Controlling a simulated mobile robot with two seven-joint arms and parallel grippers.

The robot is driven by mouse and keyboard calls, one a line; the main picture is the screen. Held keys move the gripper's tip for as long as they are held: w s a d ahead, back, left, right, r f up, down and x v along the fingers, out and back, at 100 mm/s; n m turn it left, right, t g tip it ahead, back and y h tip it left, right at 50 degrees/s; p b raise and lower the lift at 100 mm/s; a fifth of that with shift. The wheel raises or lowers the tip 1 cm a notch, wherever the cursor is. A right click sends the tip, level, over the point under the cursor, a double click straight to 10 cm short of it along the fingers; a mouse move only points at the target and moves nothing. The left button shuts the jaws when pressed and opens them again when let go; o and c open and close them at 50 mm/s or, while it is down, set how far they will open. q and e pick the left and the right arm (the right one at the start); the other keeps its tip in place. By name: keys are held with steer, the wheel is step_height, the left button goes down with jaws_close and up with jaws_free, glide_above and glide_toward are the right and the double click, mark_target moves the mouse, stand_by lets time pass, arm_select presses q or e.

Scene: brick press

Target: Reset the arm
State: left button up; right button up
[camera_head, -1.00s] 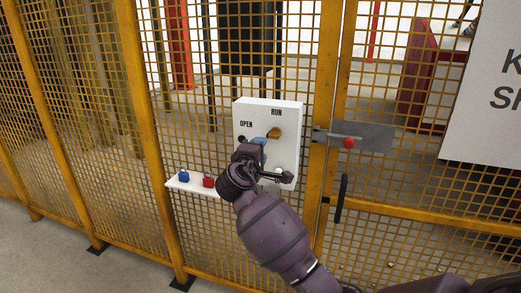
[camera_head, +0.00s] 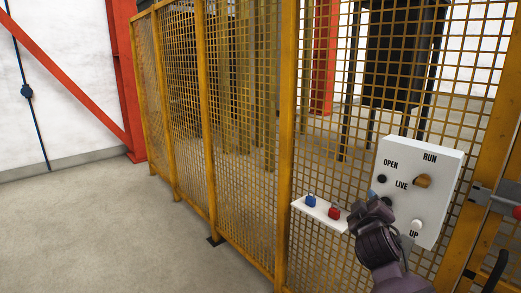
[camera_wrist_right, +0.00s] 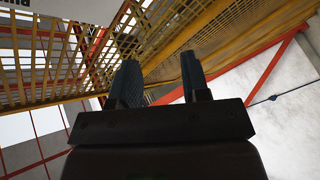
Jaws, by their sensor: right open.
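My right arm comes in from the bottom right of the head view, in front of the control box (camera_head: 427,165). My right gripper (camera_head: 373,203) is at the box's lower left and partly covers it. In the right wrist view the two fingers of my right gripper (camera_wrist_right: 158,82) stand apart with nothing between them. The box shows the words OPEN, RUN, LIVE and UP, an orange-brown knob (camera_head: 423,181), a black round part (camera_head: 382,179) and a white knob (camera_head: 417,225). My left gripper is not in view.
A yellow mesh fence (camera_head: 240,110) runs from the left to the box. A small white shelf (camera_head: 316,215) holds a blue padlock (camera_head: 311,201) and a red padlock (camera_head: 334,213). A gate latch (camera_head: 492,198) is at the right edge. The floor at left is clear.

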steer(key=s+a+f+m+g+y, duration=0.15)
steer(key=s+f+m+y, duration=0.3)
steer(key=s+f, duration=1.15)
steer(key=s+d+f+m+g, duration=0.2)
steer(key=s+f+g, duration=0.2)
steer(key=s+f, duration=1.3)
steer(key=shift+s+f+b, duration=0.35)
steer(key=shift+s+b, duration=0.1)
steer(key=shift+s, duration=0.45)
